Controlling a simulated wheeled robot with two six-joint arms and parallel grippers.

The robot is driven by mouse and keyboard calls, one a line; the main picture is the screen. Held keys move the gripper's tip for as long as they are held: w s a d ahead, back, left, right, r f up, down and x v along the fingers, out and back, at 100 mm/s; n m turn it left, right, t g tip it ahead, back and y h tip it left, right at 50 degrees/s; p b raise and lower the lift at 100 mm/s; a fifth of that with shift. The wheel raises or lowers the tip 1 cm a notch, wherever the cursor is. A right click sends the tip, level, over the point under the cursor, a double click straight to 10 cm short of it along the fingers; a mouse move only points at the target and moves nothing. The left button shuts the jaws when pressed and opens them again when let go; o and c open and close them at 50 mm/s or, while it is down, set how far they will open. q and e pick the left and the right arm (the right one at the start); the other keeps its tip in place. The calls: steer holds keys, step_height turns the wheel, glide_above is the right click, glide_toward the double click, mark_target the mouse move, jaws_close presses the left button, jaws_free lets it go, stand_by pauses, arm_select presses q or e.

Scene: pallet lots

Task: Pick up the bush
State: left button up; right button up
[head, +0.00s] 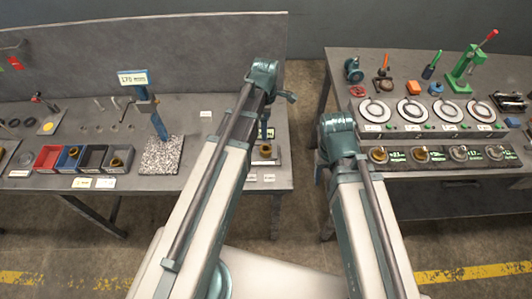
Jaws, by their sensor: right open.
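Several brass-coloured ring-like bushes are in view. One bush (118,160) lies in a dark bin on the left bench. Another bush (73,153) lies in the blue bin beside it. A third bush (265,151) sits on a small stand near that bench's right end. More bushes (379,154) sit in the dark front row on the right bench. My right gripper (320,166) is open, mostly hidden behind my right arm, and apart from the bushes.
The left bench (215,182) has a blue press on a speckled base (163,155) and a red bin (48,157). The right bench carries a row of round dials (375,111) and a green press (466,70). A floor gap separates the benches.

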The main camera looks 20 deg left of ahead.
arm_select(q)
steer(key=b, duration=0.5)
glide_above(266, 148)
steer(key=f, duration=0.6)
steer(key=shift+w+a+f, duration=0.15)
steer(key=shift+w+f, duration=0.05)
steer(key=shift+w, duration=0.1)
steer(key=f+b, duration=0.4)
steer(key=shift+s+f+b, duration=0.1)
steer(key=shift+s+b, duration=0.2)
steer(key=shift+s, duration=0.1)
steer(key=shift+f+b, duration=0.5)
steer(key=shift+r, duration=0.1)
steer(key=shift+c, duration=0.3)
jaws_close()
